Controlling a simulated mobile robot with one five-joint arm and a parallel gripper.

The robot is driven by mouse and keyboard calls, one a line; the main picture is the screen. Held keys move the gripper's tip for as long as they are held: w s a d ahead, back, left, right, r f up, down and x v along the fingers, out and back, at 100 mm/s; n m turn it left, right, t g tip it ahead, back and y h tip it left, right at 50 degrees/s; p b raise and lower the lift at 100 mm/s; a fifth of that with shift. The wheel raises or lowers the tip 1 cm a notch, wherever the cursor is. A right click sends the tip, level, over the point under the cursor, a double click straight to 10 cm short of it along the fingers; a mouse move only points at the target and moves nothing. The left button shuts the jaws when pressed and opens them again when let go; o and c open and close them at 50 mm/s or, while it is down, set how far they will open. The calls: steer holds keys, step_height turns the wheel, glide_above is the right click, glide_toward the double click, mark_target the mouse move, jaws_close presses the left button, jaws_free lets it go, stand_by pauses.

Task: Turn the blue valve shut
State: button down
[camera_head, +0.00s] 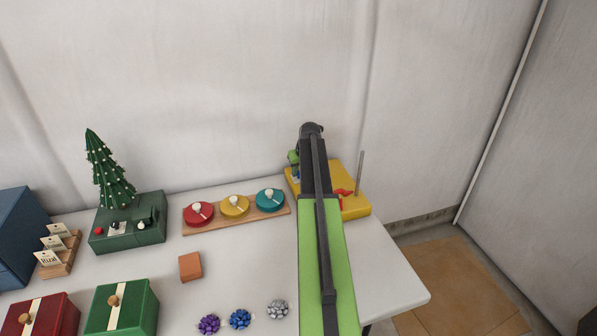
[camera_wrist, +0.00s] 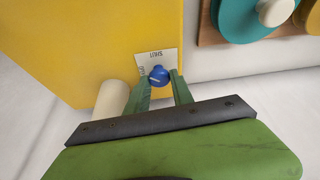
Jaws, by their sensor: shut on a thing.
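The blue valve (camera_wrist: 158,74) is a small round knob with a pale mark on top, on the yellow box (camera_wrist: 85,40) in the wrist view. A white label (camera_wrist: 143,62) with small lettering lies around it; one word looks like "SHUT". My gripper (camera_wrist: 160,80) has its green fingers on either side of the knob and is shut on it. I cannot tell exactly which way the knob's mark points. In the head view the yellow box (camera_head: 355,208) stands at the table's back right, and my arm hides the valve.
A cream cylinder (camera_wrist: 112,99) is just left of my fingers in the wrist view. A wooden board (camera_head: 236,219) with red, yellow and teal round pieces lies left of the yellow box. A grey rod (camera_head: 360,172) rises on the box's right.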

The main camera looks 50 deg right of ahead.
steer(key=m, duration=0.2)
steer(key=m+g+h, duration=0.1)
steer(key=m, duration=0.2)
steer(key=shift+w+a+h, duration=0.15)
steer(key=shift+a+h, duration=0.05)
steer(key=shift+h, duration=0.1)
steer(key=shift+w+a+m+g+h, duration=0.15)
steer(key=shift+m+g, duration=0.35)
steer(key=shift+m, duration=0.7)
steer(key=shift+m+g+h, duration=0.25)
steer(key=shift+m+g, duration=0.25)
steer(key=shift+m, duration=0.7)
steer(key=c, duration=1.1)
jaws_free()
steer(key=shift+r, duration=0.1)
